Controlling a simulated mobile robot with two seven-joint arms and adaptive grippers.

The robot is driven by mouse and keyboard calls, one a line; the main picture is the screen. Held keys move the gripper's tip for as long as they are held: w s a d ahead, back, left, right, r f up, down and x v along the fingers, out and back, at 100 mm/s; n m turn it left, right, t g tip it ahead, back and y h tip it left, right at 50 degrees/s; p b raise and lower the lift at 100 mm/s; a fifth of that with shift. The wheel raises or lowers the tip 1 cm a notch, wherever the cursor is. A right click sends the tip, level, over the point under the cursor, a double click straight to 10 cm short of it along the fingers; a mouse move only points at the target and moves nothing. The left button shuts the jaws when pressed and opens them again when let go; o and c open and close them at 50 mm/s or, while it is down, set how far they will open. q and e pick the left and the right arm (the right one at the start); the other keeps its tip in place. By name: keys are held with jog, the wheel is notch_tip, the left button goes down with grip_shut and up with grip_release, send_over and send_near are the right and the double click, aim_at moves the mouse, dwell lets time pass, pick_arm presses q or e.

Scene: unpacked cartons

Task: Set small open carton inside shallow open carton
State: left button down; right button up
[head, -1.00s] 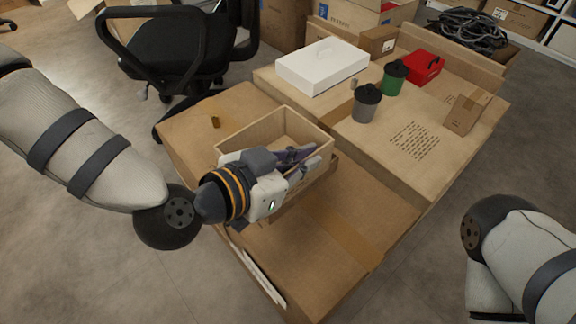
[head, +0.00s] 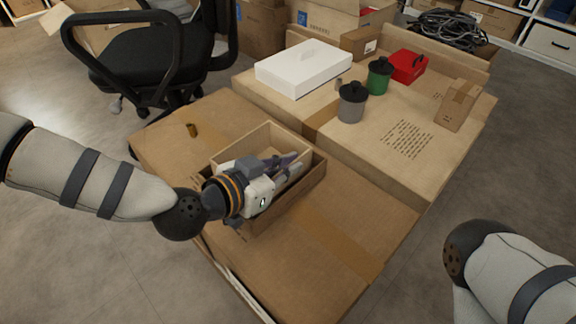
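The small open carton (head: 268,135) is pale brown inside and sits low within the walls of the darker shallow open carton (head: 313,181), which rests on the large carton top. Whether it touches the shallow carton's floor is hidden. My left gripper (head: 284,168) reaches in from the left over the small carton and appears shut on it. Its body covers the near-left part of both cartons, and the exact finger contact is hard to see. Of my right arm only links show at the lower right; its gripper is out of view.
A white box (head: 303,70), a grey canister (head: 351,103), a green canister (head: 379,76), a red box (head: 408,66) and a small brown box (head: 458,106) stand on the farther carton. The carton top (head: 370,215) at right is clear.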

pick_arm(q)
jog(key=shift+f, duration=0.25)
jog(key=c, duration=1.8)
grip_release()
jog(key=shift+r, duration=0.25)
jog(key=p+v, duration=0.3)
jog(key=v, duration=0.9)
jog(key=shift+r+p, duration=0.2)
jog(key=shift+p, duration=0.15)
